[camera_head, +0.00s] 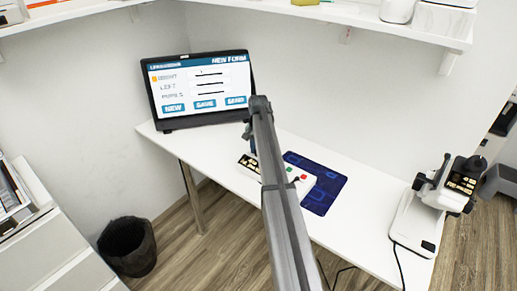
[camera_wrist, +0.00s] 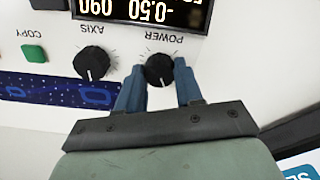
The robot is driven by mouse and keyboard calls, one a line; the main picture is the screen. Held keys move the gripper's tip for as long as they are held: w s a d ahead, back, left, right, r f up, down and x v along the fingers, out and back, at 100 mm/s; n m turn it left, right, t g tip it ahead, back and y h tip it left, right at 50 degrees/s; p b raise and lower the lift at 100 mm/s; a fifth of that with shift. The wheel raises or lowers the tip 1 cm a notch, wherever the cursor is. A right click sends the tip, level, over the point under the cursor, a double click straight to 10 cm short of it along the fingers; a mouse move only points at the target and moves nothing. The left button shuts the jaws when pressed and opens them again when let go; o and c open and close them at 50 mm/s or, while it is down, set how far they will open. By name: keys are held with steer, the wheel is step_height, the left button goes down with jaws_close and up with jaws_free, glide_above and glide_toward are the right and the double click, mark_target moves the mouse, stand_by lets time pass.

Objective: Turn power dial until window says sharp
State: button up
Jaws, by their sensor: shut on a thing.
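The power dial (camera_wrist: 160,72) is a black knob on a white panel in the wrist view, under an upside-down POWER label. My gripper (camera_wrist: 159,67) has one blue finger on each side of it and is shut on it. The black window (camera_wrist: 145,12) above it shows digits that look like -0.50 and 090; it is cut by the picture's top edge, and I see no word "sharp" in the visible part. In the head view my arm covers part of the white control box (camera_head: 311,181), and the power dial cannot be made out there.
The axis dial (camera_wrist: 92,64) and green copy button (camera_wrist: 34,53) are beside the power dial. A blue mat (camera_head: 325,184) lies by the box on the white desk (camera_head: 365,215). A screen (camera_head: 203,90) stands behind, a microscope-like device (camera_head: 418,218) at right.

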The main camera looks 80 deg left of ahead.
steer(key=n, duration=0.5)
steer(key=shift+n, duration=0.3)
steer(key=n, duration=0.5)
steer(key=shift+n, duration=0.4)
steer(key=o, duration=1)
steer(key=shift+o, duration=0.2)
step_height(320, 180, up, 14)
steer(key=shift+s+f, duration=0.1)
stand_by(0.4)
